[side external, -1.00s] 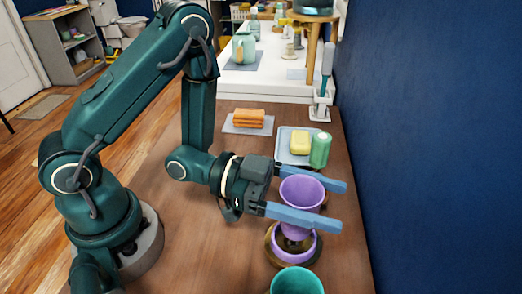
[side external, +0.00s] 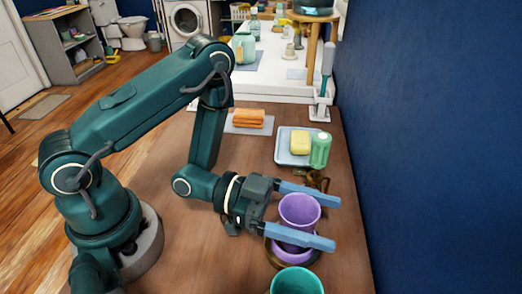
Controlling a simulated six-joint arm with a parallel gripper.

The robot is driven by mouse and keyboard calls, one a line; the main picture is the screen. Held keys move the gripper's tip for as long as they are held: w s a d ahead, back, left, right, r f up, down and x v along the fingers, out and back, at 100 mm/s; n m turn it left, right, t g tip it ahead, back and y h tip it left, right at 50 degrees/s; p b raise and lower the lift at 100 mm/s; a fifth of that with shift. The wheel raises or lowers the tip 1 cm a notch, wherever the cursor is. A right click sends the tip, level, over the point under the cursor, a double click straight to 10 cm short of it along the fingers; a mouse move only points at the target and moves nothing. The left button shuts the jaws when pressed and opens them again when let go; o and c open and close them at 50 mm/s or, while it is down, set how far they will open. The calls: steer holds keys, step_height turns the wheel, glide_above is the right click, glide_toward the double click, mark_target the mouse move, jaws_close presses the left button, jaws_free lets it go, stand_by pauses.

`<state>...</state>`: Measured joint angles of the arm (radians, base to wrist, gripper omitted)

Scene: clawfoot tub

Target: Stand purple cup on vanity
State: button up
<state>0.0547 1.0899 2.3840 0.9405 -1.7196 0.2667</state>
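The purple cup (side external: 299,213) is upright, with its open mouth facing up. My gripper (side external: 318,222) has its two blue fingers on the far and near sides of the cup and is shut on it. The near finger hides part of the cup's lower body. Below the cup, a second purple round piece (side external: 293,248) sits in a brown round dish (side external: 274,258) on the brown wooden vanity top (side external: 190,262). The held cup and near finger cover most of that piece. I cannot tell whether the cup touches it.
A teal cup (side external: 297,281) stands at the near edge of view. A small brown object (side external: 318,180) lies behind the far finger. A tray (side external: 284,157) holds yellow soap (side external: 300,142), with a green bottle (side external: 320,151) beside it. Orange cloths (side external: 249,118) lie farther back. A blue wall (side external: 440,130) borders the right.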

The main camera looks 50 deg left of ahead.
mark_target(285, 209)
steer(key=shift+o, duration=0.4)
steer(key=shift+s+a, duration=0.15)
steer(key=shift+a, duration=0.25)
steer(key=shift+v, duration=2.15)
steer(key=shift+d, duration=0.1)
